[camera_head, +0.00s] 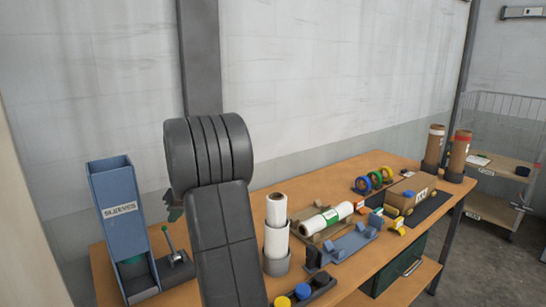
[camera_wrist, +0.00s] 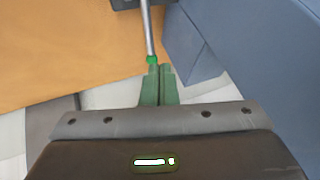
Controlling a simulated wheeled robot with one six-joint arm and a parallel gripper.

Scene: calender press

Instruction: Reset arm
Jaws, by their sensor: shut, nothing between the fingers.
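My gripper (camera_wrist: 159,72) shows in the wrist view with its two green fingers side by side, shut and empty. A silver lever rod (camera_wrist: 147,30) with a green knob ends right at the fingertips in that view; I cannot tell whether they touch. In the head view the lever (camera_head: 169,243) stands tilted on a dark base beside the blue SLEEVES dispenser (camera_head: 113,188). My gripper (camera_head: 174,213) is mostly hidden there behind my dark arm, above the lever. The dispenser's blue side (camera_wrist: 215,40) also fills the right of the wrist view.
The wooden table (camera_head: 262,205) holds upright white rolls (camera_head: 276,240), a lying roll with a green label (camera_head: 326,218), a blue cradle (camera_head: 347,244), coloured tape rings (camera_head: 376,178) and a cardboard box (camera_head: 410,191). Brown rolls (camera_head: 459,153) stand at the far end. The wall is behind.

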